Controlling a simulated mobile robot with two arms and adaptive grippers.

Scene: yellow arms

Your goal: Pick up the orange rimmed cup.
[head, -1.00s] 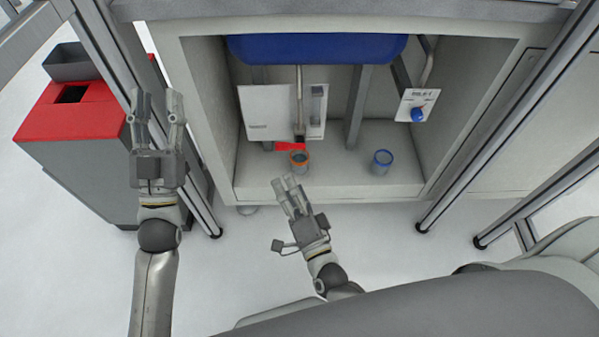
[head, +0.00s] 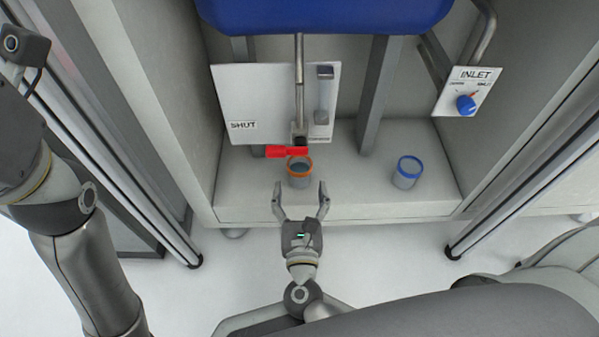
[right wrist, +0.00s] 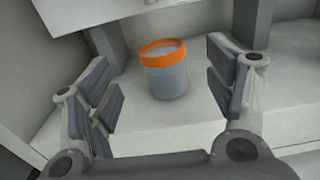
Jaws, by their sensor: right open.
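The orange rimmed cup (head: 299,181), grey with an orange band at its top, stands upright on the cabinet floor below a red valve handle. My right gripper (head: 300,192) is open and empty just in front of it, with its fingertips spread to either side of the cup's near side. In the right wrist view the cup (right wrist: 167,82) shows between the two open fingers (right wrist: 157,75), beyond them and touching neither. My left arm is at the left edge of the head view, and its gripper fingers are out of the picture.
A blue rimmed cup (head: 407,173) stands to the right on the cabinet floor (head: 350,205). The red handle (head: 287,151) is close behind the orange rimmed cup. A white SHUT panel (head: 240,105), a blue tank (head: 325,12) and an INLET panel (head: 463,90) are above.

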